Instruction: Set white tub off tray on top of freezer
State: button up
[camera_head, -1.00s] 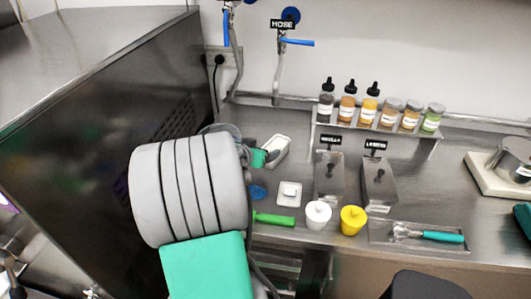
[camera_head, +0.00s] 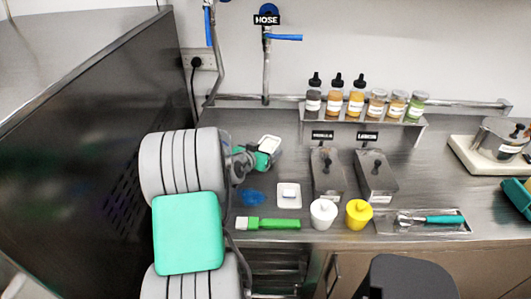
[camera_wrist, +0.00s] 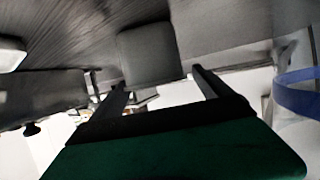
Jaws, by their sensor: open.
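A shallow metal tray (camera_head: 390,229) at the right holds a teal-handled scoop.
A small white square dish (camera_head: 289,195), a green-handled tool (camera_head: 268,223) and a blue item (camera_head: 250,196) lie left of the tub. Two steel bins (camera_head: 376,177) and a bottle shelf (camera_head: 365,120) stand behind. A blue hose handle (camera_head: 285,37) is on the wall.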

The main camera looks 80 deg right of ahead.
jog(key=shift+x, duration=1.1)
jog(key=shift+c, duration=0.4)
jog(key=c, duration=1.7)
grip_shut()
jog(key=shift+r, duration=0.15)
